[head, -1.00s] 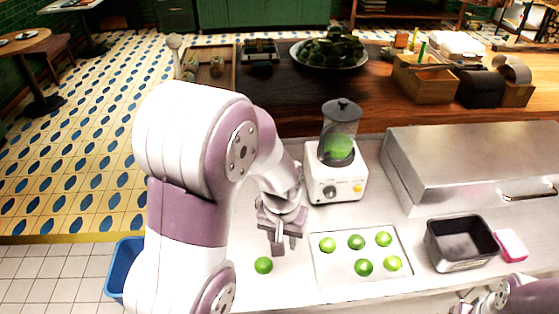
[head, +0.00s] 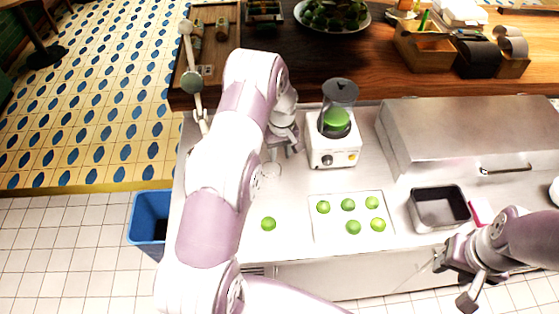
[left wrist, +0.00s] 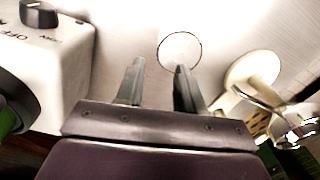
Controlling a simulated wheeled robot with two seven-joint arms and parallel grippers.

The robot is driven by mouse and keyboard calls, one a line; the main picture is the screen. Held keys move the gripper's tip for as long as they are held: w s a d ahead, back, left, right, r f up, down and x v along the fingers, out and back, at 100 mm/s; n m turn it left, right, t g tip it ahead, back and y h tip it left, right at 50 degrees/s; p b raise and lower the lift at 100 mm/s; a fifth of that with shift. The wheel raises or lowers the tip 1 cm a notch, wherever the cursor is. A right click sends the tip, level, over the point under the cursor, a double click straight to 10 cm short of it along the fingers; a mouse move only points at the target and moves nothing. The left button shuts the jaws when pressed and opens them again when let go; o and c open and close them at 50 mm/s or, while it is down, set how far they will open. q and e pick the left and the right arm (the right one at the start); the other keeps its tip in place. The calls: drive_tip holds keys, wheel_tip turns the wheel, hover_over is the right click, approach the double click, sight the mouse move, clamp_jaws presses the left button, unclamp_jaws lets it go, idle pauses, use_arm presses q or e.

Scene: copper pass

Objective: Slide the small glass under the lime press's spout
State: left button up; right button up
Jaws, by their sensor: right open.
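The small clear glass (head: 271,170) stands on the counter, faint against the steel, beside my left gripper (head: 284,152). In the left wrist view its round rim (left wrist: 180,48) lies just beyond the tip of the right-hand finger. That gripper (left wrist: 160,66) is open and empty, its fingers apart. What appears to be the lime press (head: 193,85), with a long ball-ended lever, stands at the counter's left, largely hidden by my left arm. A cream rounded part and chrome piece (left wrist: 252,72) show at right in the wrist view. The spout is not clear. My right gripper (head: 466,282) is open and empty at lower right.
A white blender (head: 333,150) stands right of my left gripper. A tray (head: 335,232) with several limes lies in front, and a loose lime (head: 268,223) lies left of it. A dark metal bin (head: 440,209) and steel box (head: 455,140) are further right.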

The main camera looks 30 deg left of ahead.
sight(279, 171)
use_arm(q)
wheel_tip(279, 171, down, 9)
drive_tip(key=p, duration=0.3)
drive_tip(key=shift+s+r, duration=0.1)
drive_tip(key=shift+r, duration=0.1)
drive_tip(key=shift+f, duration=0.5)
clamp_jaws()
